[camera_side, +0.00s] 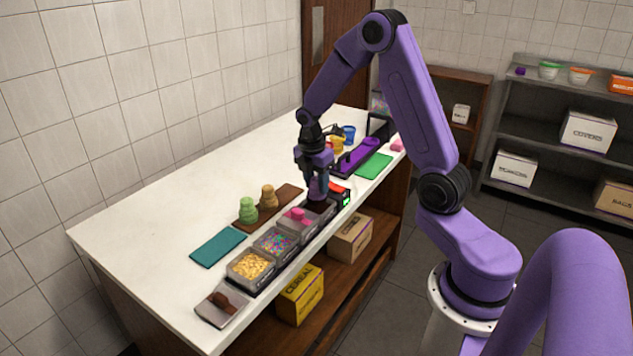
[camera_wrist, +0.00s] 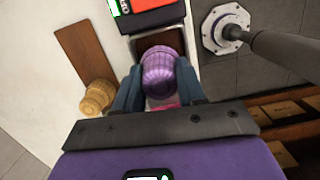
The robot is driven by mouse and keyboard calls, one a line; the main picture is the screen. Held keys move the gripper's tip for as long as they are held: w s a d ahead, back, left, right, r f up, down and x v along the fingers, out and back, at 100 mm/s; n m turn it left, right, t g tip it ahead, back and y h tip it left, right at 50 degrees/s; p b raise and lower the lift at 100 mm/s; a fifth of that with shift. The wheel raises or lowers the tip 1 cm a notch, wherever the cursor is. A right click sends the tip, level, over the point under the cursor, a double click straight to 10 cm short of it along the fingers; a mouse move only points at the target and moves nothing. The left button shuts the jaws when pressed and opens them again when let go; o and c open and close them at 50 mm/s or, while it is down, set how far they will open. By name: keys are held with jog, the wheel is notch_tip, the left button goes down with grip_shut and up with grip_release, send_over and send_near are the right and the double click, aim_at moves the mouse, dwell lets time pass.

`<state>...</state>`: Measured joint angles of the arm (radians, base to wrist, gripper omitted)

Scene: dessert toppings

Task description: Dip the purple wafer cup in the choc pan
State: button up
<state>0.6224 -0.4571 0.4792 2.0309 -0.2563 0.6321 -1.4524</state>
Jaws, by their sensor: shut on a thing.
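The purple wafer cup (camera_wrist: 160,72) is ridged and rounded and sits between the two fingers of my gripper (camera_wrist: 159,82) in the wrist view. My gripper is shut on it. In the side view my gripper (camera_side: 317,181) points down at the row of pans, and the cup (camera_side: 317,189) shows dark purple below the fingers. The choc pan (camera_wrist: 148,42) has a dark brown inside and lies behind and under the cup in the wrist view. In the side view the choc pan (camera_side: 323,208) is directly below the cup. I cannot tell whether the cup touches the chocolate.
Pans with a pink thing (camera_side: 298,216), coloured sprinkles (camera_side: 275,243) and yellow bits (camera_side: 251,266) continue the row. A red-and-black device (camera_side: 341,194) stands beside the choc pan. Green (camera_side: 249,211) and tan (camera_side: 269,198) stacks stand on a brown board.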

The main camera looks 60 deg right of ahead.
jog(key=shift+r, duration=2.25)
